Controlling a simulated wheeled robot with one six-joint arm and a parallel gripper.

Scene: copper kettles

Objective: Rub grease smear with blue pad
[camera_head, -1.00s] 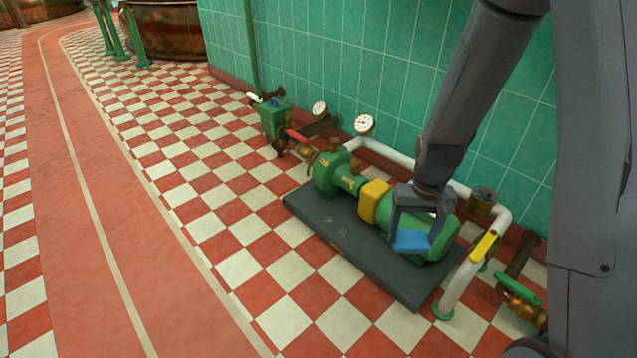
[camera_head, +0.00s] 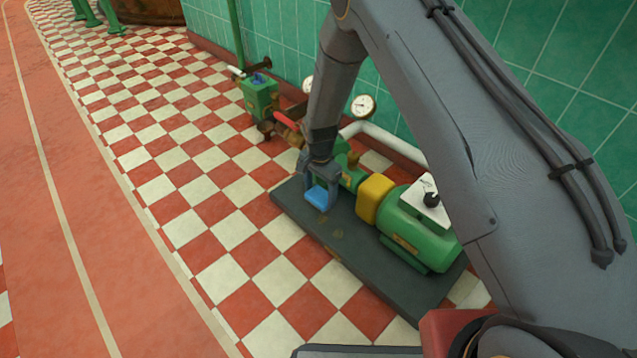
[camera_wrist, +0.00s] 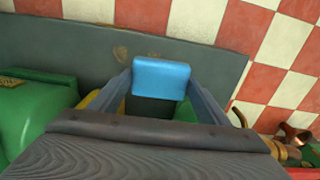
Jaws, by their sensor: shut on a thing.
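My gripper (camera_head: 319,187) is shut on the blue pad (camera_head: 320,198), held between its two fingers at the left end of the dark base slab (camera_head: 392,277). In the wrist view the pad (camera_wrist: 161,78) hangs over the slab. A small brownish mark (camera_head: 338,234), likely the grease smear, lies on the slab just right of the pad. I cannot tell whether the pad touches the slab.
The green pump motor (camera_head: 420,235) and yellow coupling guard (camera_head: 374,198) stand on the slab, right of my gripper. A white pipe (camera_head: 388,142), a gauge (camera_head: 363,106) and a green valve box (camera_head: 259,97) are behind. Checkered floor (camera_head: 220,225) in front is clear.

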